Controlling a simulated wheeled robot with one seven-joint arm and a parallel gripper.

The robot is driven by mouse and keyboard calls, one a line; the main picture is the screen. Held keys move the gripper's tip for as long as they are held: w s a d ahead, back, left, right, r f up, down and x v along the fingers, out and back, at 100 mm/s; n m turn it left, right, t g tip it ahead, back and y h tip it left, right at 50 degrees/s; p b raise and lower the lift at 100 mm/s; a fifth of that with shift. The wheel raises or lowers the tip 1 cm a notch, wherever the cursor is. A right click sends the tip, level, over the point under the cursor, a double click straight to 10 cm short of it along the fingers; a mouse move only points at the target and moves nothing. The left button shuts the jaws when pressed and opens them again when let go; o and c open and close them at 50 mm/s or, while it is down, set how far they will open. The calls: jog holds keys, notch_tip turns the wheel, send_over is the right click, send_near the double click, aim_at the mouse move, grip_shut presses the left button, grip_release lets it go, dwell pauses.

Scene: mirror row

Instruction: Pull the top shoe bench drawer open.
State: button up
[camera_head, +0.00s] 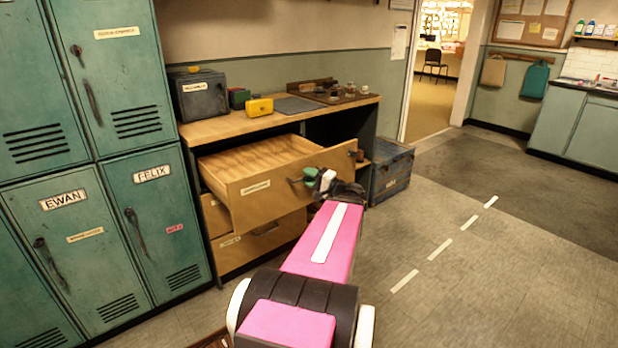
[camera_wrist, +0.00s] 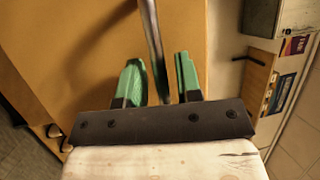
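The top drawer (camera_head: 258,207) of the wooden shoe bench (camera_head: 225,127) stands well out from the bench, and its inside shows from above with nothing seen in it. Its front has a pale label and a dark bar handle (camera_head: 293,181). My gripper (camera_head: 319,178) is at the handle in front of the drawer. In the wrist view, the metal handle bar (camera_wrist: 152,35) runs between the two green fingers of my gripper (camera_wrist: 160,82). Gaps show on both sides of the bar, so the fingers look open around it. Whether either finger touches it is hard to see.
Lower drawers (camera_head: 262,244) are below the open one. Teal lockers (camera_head: 165,205) stand to the left. A dark blue crate (camera_head: 391,172) is right of the bench. A yellow box (camera_head: 260,106) and a grey box (camera_head: 200,96) are on top. The floor to the right is clear.

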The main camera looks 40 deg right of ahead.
jog(key=shift+s+d, duration=0.1)
jog(key=v, duration=1)
jog(key=shift+s, duration=0.3)
jog(key=shift+d, duration=0.1)
dwell(0.4)
